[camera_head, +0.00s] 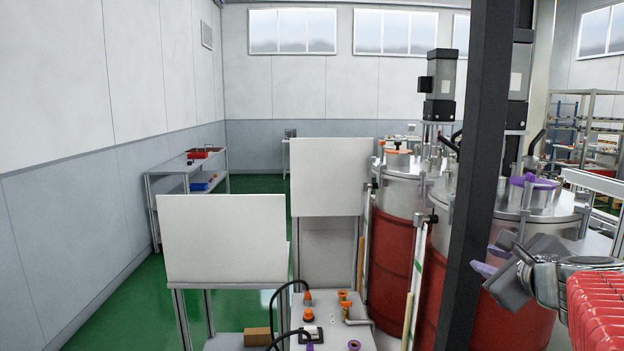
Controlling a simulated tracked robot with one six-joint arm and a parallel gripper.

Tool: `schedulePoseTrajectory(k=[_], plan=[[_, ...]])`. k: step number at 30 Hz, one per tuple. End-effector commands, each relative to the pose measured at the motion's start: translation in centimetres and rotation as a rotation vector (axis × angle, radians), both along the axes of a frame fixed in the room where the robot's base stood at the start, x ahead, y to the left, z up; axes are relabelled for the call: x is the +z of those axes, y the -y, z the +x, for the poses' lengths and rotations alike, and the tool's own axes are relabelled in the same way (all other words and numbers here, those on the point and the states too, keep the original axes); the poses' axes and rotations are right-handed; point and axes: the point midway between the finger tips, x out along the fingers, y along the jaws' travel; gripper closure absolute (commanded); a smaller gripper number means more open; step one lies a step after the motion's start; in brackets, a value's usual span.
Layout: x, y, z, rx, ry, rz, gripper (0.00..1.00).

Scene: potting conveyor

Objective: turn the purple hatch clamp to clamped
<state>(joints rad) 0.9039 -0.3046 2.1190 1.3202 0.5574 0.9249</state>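A purple clamp piece (533,181) sits on top of the small round metal hatch on the drum lid at the right. The view is too small to tell its exact turn. My gripper (503,268) is at the lower right, in front of the drum and below the hatch, apart from the purple piece on top. Its grey fingers point left. More purple (483,268) shows at the fingertips; I cannot tell whether it is a part of the drum or of the gripper. The finger gap is not clear.
A dark upright post (473,180) stands just left of my gripper and hides part of the drums. Red drums (390,245) with metal lids stand behind it. A panel with orange knobs (308,315) is at the bottom centre. White boards (223,240) stand at left.

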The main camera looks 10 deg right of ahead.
Motion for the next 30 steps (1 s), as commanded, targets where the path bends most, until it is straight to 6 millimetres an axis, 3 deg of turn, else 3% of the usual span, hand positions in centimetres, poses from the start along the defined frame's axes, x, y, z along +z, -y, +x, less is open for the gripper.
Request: schedulePoseTrajectory(k=[1, 6, 9, 12, 30], plan=[[2.4, 1.4, -0.2, -0.069, 0.085, 0.064, 0.73], [9.4, 5.4, -1.6, -0.257, 0.375, 0.305, 0.73], [12.3, 7.0, -2.6, -0.323, 0.505, 0.413, 0.73], [13.9, 7.8, -3.3, -0.356, 0.583, 0.479, 0.73], [14.4, 8.7, -3.1, -0.367, 0.613, 0.506, 0.73]])
